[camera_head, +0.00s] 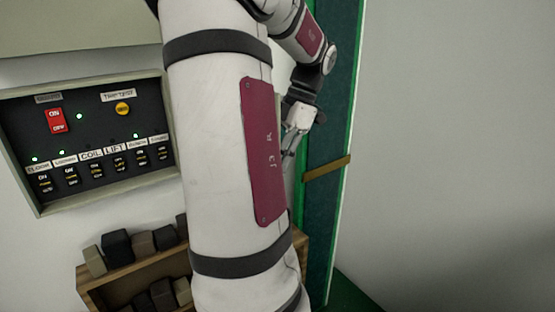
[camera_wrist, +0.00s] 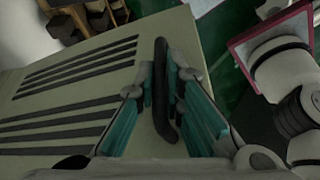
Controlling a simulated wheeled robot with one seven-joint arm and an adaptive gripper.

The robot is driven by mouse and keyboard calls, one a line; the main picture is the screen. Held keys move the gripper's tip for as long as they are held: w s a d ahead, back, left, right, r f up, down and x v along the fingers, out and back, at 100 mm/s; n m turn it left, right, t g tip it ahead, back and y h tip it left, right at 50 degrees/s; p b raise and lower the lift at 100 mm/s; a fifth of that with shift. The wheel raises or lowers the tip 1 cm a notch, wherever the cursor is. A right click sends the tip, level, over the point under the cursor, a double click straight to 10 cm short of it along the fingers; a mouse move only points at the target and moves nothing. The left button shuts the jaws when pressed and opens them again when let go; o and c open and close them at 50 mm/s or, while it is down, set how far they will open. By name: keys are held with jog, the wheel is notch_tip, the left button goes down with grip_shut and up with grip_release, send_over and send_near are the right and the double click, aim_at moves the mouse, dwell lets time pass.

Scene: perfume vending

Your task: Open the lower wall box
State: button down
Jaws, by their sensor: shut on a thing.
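A beige panel (camera_wrist: 80,62) with long dark slots, apparently the wall box's door, fills much of the wrist view. A long dark handle (camera_wrist: 161,110) stands near its right edge. My gripper (camera_wrist: 160,82) has its teal fingers on either side of this handle and is shut on it. In the head view my gripper (camera_head: 290,150) is partly hidden behind my arm. A beige-framed wall box (camera_head: 168,100) at left shows an uncovered black switch panel (camera_head: 88,115) with a red switch and green lights. My arm hides its right side and the slotted panel.
Another beige box (camera_head: 80,25) is above the switch panel. A wooden shelf (camera_head: 85,285) with several dark blocks is below; it also shows at the wrist view's top left (camera_wrist: 62,4). A green pillar (camera_head: 345,80) with a brass strip (camera_head: 327,168) stands right of my gripper. Bare wall lies farther right.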

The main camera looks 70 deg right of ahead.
jog(key=c, duration=1.7)
grip_release()
jog(key=shift+w, duration=0.15)
jog(key=shift+r, duration=0.1)
jog(key=v, duration=1.2)
jog(key=shift+d, duration=0.1)
